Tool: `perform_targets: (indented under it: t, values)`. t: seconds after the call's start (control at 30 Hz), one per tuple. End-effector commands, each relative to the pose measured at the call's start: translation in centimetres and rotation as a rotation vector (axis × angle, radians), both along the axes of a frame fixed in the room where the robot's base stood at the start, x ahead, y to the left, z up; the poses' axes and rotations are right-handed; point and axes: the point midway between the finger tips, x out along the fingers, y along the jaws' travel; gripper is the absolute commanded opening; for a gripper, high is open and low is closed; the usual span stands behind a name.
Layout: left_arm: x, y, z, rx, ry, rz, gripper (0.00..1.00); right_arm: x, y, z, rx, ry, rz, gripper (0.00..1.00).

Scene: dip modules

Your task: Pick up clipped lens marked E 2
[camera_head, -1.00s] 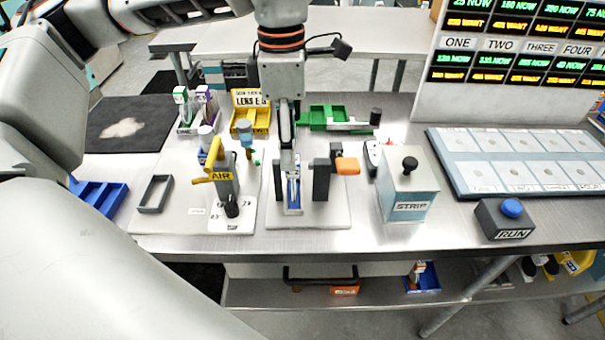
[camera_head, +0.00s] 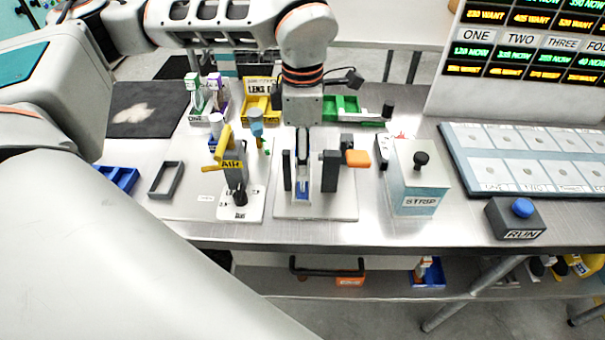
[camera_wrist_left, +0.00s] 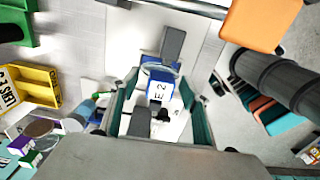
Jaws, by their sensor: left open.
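The clipped lens marked E 2 (camera_wrist_left: 160,88) shows in the left wrist view as a blue and white piece with its label readable. It sits between the dark posts of a fixture. In the head view only a blue part of it (camera_head: 302,187) shows below my fingers. My left gripper (camera_head: 303,172) points down from above, between the two posts. In the wrist view its teal-padded fingers (camera_wrist_left: 160,108) are apart, one on each side of the lens, with gaps visible. I cannot tell how far above it the tips are. My right gripper is not in view.
Dark fixture posts (camera_head: 330,171) and an orange knob (camera_head: 357,158) stand close to the gripper. Yellow (camera_head: 257,112) and green bins lie behind.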

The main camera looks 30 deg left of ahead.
Motion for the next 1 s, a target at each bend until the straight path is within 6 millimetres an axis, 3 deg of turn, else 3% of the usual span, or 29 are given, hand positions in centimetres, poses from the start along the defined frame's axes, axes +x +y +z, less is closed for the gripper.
perform_targets:
  t: [0.07,0.23,0.73,1.0]
  values:
    - [0.0,0.0,0.0,0.000,0.000,0.000,0.44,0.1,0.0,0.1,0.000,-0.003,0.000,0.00]
    - [0.0,0.0,0.0,-0.001,0.001,0.000,0.00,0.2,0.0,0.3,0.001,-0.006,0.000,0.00]
    - [0.0,0.0,0.5,0.000,0.000,0.000,0.00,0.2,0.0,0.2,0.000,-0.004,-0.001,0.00]
    - [0.1,0.0,4.0,-0.001,-0.004,0.001,0.00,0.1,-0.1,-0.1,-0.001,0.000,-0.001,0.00]
